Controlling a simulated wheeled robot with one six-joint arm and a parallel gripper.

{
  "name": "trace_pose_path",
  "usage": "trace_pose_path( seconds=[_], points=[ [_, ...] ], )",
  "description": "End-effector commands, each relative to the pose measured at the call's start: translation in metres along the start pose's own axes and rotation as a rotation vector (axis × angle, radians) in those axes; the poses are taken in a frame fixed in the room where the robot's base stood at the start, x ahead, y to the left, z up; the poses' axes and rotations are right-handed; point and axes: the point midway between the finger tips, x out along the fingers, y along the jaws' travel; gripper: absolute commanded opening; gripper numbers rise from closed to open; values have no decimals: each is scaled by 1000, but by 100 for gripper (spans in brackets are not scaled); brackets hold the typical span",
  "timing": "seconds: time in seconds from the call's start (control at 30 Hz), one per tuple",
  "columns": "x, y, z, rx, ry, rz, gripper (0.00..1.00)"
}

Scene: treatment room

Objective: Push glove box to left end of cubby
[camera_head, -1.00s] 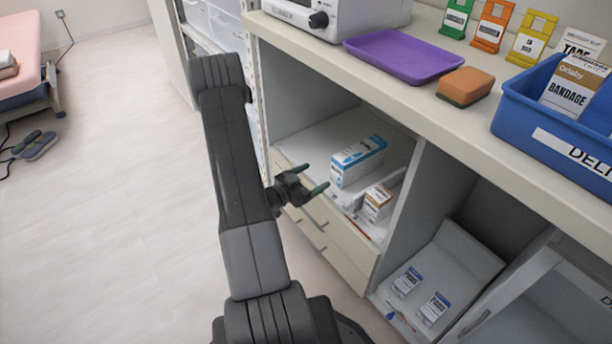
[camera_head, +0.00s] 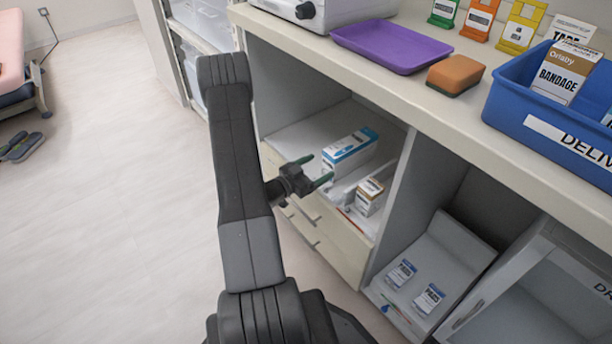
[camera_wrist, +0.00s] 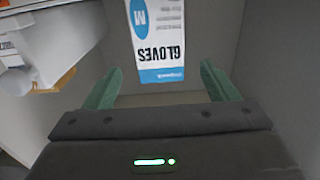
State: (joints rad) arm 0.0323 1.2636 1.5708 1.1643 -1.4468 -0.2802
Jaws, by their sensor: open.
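The glove box (camera_head: 350,148), white and blue, lies in the open cubby (camera_head: 300,134) under the counter, with bare shelf to its left. In the wrist view the glove box (camera_wrist: 157,42) shows its "GLOVES" label upside down, beyond and between my fingertips. My gripper (camera_head: 318,169) is open and empty at the cubby's front, by the near end of the box. The open green fingers also show in the wrist view (camera_wrist: 161,80). I cannot tell whether a finger touches the box.
A small brown and white box (camera_head: 369,196) stands in a white tray right of the glove box. A divider (camera_head: 392,205) bounds the cubby on the right. Drawers (camera_head: 320,225) lie below. The counter above holds a purple tray (camera_head: 390,46), a sponge (camera_head: 455,75) and a blue bin (camera_head: 510,105).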

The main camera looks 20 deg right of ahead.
Motion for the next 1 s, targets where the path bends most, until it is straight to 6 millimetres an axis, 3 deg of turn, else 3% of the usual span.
trace_pose_path(
  seconds=[0.2, 0.4, 0.6, 0.9, 1.0],
  points=[
    [44, 1, 2, 1, 0, 3, 80],
    [74, 1, 2, 0, 0, 2, 80],
    [87, 0, 1, 0, -1, 0, 80],
    [88, 0, 0, -1, -1, -1, 80],
    [88, 0, 0, -1, -1, -1, 62]
  ],
)
